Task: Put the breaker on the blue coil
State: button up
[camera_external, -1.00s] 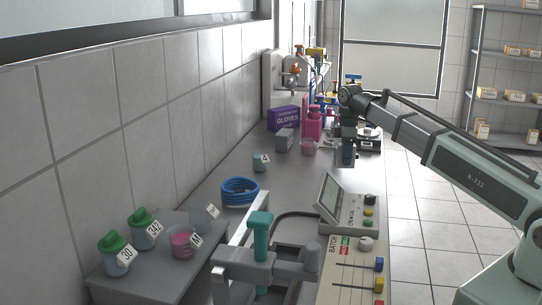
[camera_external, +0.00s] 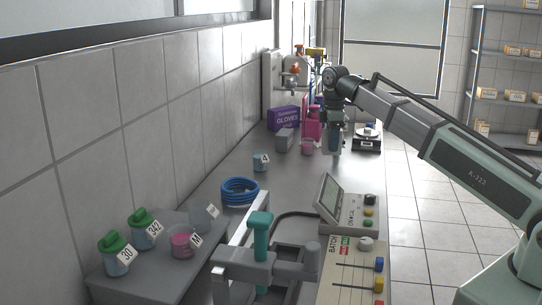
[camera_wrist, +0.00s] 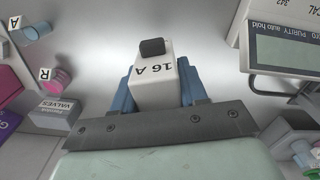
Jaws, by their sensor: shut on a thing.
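The breaker (camera_wrist: 155,86) is a white block marked "16 A" with a black switch. In the wrist view it sits between the blue fingers of my gripper (camera_wrist: 158,88), which is shut on it. In the external view my gripper (camera_external: 334,150) points down over the far right part of the bench, and the breaker is too small there to make out. The blue coil (camera_external: 240,190) lies flat on the bench near the wall, closer to the camera and to the left of my gripper.
A beaker marked A (camera_external: 261,162) and a pink beaker (camera_external: 307,147) stand between the coil and the far objects. A control console (camera_external: 350,210) stands right of the coil.

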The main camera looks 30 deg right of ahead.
jog(key=a+r+n, duration=0.3)
jog(key=a, duration=2.1)
notch_tip(320, 180, up, 2)
jog(key=r+m, duration=0.1)
jog(key=m, duration=0.2)
send_over(238, 183)
jog(key=shift+w+f+m, duration=0.1)
jog(key=shift+f+m, duration=0.7)
jog(key=shift+f, duration=1.85)
jog(key=shift+f+m, duration=0.8)
jog(key=shift+f, duration=1.8)
jog(key=shift+f, duration=0.1)
jog(key=o, duration=1.1)
notch_tip(238, 183, up, 12)
jog(key=shift+r, duration=0.1)
